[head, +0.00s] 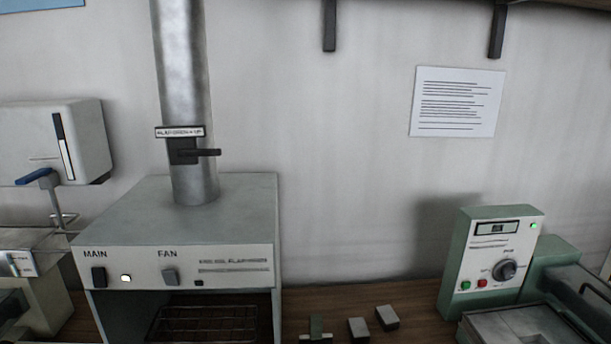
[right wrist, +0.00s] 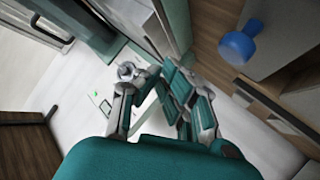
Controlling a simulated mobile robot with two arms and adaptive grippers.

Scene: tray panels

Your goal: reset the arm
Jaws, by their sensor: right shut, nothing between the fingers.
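My right gripper (right wrist: 150,76) shows in the right wrist view, with its green and grey fingers closed and nothing held between them. It is clear of the surfaces around it, as far as this view shows. Neither gripper shows in the head view, and my left gripper is in no view. The task names no other object.
A grey oven (head: 180,215) with MAIN and FAN switches and a metal flue (head: 183,90) stands left of centre. A green control unit (head: 490,262) stands right. Small grey blocks (head: 387,317) lie between them. In the wrist view, a blue knob (right wrist: 240,44) is upper right.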

